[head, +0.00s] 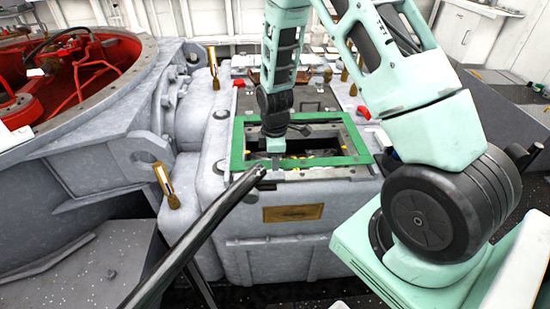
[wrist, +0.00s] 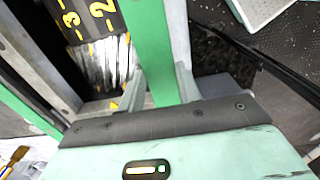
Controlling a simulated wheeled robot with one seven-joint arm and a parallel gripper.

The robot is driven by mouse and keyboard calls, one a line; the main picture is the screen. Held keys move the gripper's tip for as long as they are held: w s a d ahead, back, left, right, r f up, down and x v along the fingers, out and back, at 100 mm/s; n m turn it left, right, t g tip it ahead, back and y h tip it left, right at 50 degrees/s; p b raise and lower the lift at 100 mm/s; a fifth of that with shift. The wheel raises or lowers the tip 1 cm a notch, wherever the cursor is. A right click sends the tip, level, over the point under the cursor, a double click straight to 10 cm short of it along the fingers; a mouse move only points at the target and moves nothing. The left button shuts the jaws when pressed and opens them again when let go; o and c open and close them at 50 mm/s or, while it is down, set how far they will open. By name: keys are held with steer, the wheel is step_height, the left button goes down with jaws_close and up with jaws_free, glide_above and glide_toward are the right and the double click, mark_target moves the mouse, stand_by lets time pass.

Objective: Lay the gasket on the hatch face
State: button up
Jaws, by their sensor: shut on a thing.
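The gasket (head: 238,142) is a flat green rectangular frame. In the head view it surrounds the dark opening of the hatch face (head: 310,173), on top of a grey cast housing. Its outline runs close to the hatch rim; whether it touches the face or hovers just above cannot be told. My gripper (head: 275,166) points down at the gasket's near side, left of the middle. In the wrist view my gripper (wrist: 160,88) is shut on a green bar of the gasket (wrist: 150,40), with one finger on each side. The fingertips' contact is partly hidden.
Brass-coloured upright pieces (head: 166,187) stand around the housing. A dark pole (head: 205,225) crosses in front at the left. A large round opening with a red inside (head: 85,80) lies at the left. Inside the hatch, a marked cylinder (wrist: 90,25) shows in the wrist view.

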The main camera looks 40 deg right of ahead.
steer(key=shift+f+b, duration=1.3)
steer(key=shift+f, duration=0.95)
steer(key=o, duration=1)
steer(key=shift+s+f, duration=0.1)
steer(key=shift+f, duration=0.05)
steer(key=shift+c, duration=0.2)
steer(key=shift+s+a, duration=0.2)
step_height(320, 180, up, 18)
steer(key=shift+w+d, duration=0.25)
steer(key=shift+w, duration=0.1)
